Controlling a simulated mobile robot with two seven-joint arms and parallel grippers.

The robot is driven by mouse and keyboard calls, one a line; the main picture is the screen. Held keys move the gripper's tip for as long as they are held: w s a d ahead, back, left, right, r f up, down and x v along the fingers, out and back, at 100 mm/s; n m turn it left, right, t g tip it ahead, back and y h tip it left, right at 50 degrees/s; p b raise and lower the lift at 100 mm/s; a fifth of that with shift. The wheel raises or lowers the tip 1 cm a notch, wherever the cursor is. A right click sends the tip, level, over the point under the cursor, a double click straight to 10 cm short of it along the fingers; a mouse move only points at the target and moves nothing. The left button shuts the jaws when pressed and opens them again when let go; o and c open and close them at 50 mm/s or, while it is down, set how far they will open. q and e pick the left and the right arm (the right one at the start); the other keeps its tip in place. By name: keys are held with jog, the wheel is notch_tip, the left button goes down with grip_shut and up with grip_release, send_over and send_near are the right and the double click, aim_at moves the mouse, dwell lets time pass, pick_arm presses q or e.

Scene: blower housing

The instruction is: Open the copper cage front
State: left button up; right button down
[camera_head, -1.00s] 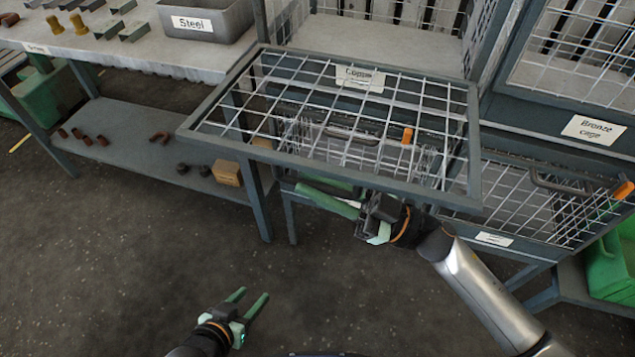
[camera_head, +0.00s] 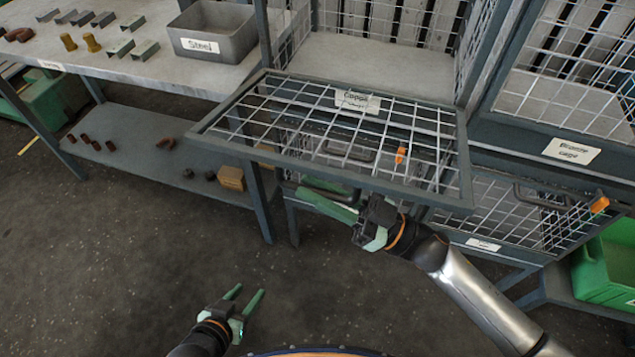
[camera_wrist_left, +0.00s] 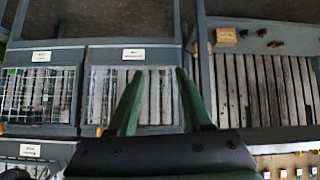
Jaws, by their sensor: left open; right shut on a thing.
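The copper cage front (camera_head: 330,183) is a grey-framed wire mesh panel, hinged along its far edge beside the "Copper" label (camera_head: 357,102). It is folded down, nearly level, and sticks out from the open cage (camera_head: 380,65). My right gripper (camera_head: 330,202) is at its near edge, slightly under it. It is shut, apparently on the front's handle, which the frame and fingers mostly hide. My left gripper (camera_head: 247,298) is open and empty, low over the floor, well apart from the front. Its two green fingers also show in the left wrist view (camera_wrist_left: 158,100).
A lower mesh front with handle and orange latch (camera_head: 400,155) shows through the panel. The bronze cage (camera_head: 570,150) stands at right, a green bin (camera_head: 605,265) below. A bench with a steel bin (camera_head: 210,35) is at left. The floor before the cages is clear.

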aim_at(320, 173)
jog(key=r+m+p, duration=0.1)
jog(key=r+p, duration=0.1)
jog(key=r+m+t+p, duration=0.1)
jog(key=r+p, duration=0.1)
jog(key=shift+w+d, duration=0.1)
jog(key=shift+w, duration=0.1)
jog(key=shift+r+h, duration=0.1)
jog(key=shift+h, duration=0.2)
pick_arm(q)
jog(key=r, duration=0.1)
jog(key=s+a+r, duration=0.1)
jog(key=a+r, duration=0.1)
jog(key=shift+s+r, duration=0.3)
pick_arm(e)
jog(key=c, duration=0.8)
grip_release()
jog(key=shift+c, duration=0.2)
pick_arm(q)
jog(key=shift+d, duration=0.1)
jog(key=shift+w+f+b, duration=0.1)
jog(key=shift+f+b, duration=0.95)
jog(key=shift+f, duration=0.15)
pick_arm(e)
jog(key=v, duration=1.2)
jog(key=shift+d+f, duration=0.2)
